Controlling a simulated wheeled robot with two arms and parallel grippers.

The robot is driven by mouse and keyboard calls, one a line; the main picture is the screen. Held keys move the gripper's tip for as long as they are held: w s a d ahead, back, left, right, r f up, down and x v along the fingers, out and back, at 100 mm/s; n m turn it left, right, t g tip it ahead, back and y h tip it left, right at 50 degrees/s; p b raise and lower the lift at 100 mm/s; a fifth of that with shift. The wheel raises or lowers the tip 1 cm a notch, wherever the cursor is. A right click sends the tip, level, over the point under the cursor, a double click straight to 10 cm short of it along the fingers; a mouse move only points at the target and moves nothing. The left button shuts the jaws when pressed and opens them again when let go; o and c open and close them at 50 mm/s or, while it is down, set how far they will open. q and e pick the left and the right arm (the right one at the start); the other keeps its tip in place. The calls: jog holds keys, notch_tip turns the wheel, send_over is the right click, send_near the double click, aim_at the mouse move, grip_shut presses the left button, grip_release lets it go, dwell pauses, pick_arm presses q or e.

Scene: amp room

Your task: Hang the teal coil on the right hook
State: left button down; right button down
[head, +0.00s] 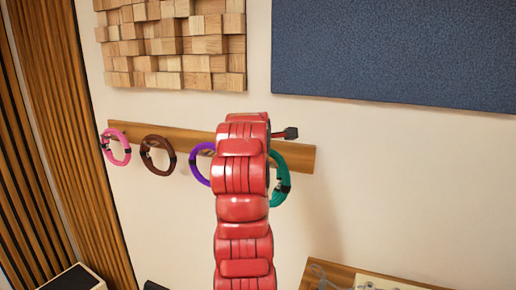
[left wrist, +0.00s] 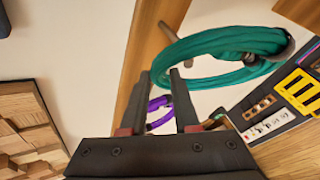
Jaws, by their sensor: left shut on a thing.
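The teal coil (head: 280,180) is at the right part of the wall rail, partly hidden behind my red left arm in the head view. In the left wrist view the teal coil (left wrist: 225,42) crosses above the two dark fingertips of my left gripper (left wrist: 160,78), which is shut on its near-left part. A peg (left wrist: 167,30) sticks out of the rail close beside the coil; I cannot tell whether it passes through the ring. The gripper is mostly hidden behind the arm in the head view. My right gripper is not in view.
The wooden rail (head: 300,157) carries pink (head: 116,147), brown (head: 158,155) and purple (head: 200,163) coils left of my arm. Above are a wood-block panel (head: 175,45) and a blue panel (head: 395,50). A wooden surface (head: 318,272) with items stands below right.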

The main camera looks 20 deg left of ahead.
pick_arm(q)
jog(key=shift+w+d+p+x, duration=0.15)
jog(key=shift+p+x, duration=0.1)
jog(key=shift+x, duration=0.7)
jog(key=shift+d+p+x, duration=0.2)
jog(key=shift+p+x, duration=0.1)
jog(key=shift+x, duration=0.6)
jog(key=shift+w+d+p+x, duration=0.15)
jog(key=shift+p+x, duration=0.1)
jog(key=shift+x, duration=0.7)
jog(key=shift+s+r, duration=0.15)
jog(key=c, duration=0.6)
grip_release()
jog(key=shift+c, duration=0.2)
jog(key=shift+o, duration=0.3)
jog(key=shift+d, duration=0.1)
